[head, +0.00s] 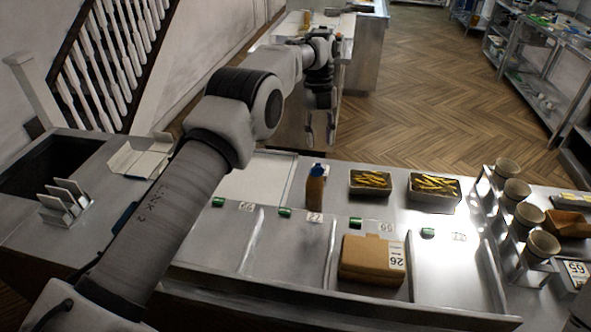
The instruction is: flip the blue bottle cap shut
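An amber-brown bottle (315,194) stands upright on the steel counter, near its back edge, in the head view. Its blue cap (318,170) is on top; it is too small to tell whether the lid is flipped open or shut. My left gripper (320,138) points down, above and behind the bottle in the picture. Its two fingers are apart with nothing between them, and it does not appear to touch the cap. My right gripper is not in view.
Two metal trays of fries (435,187) stand right of the bottle. A brown carton (373,260) sits in front, and cup holders with paper cups (528,217) stand at the right. Green clips and number cards line the counter divider.

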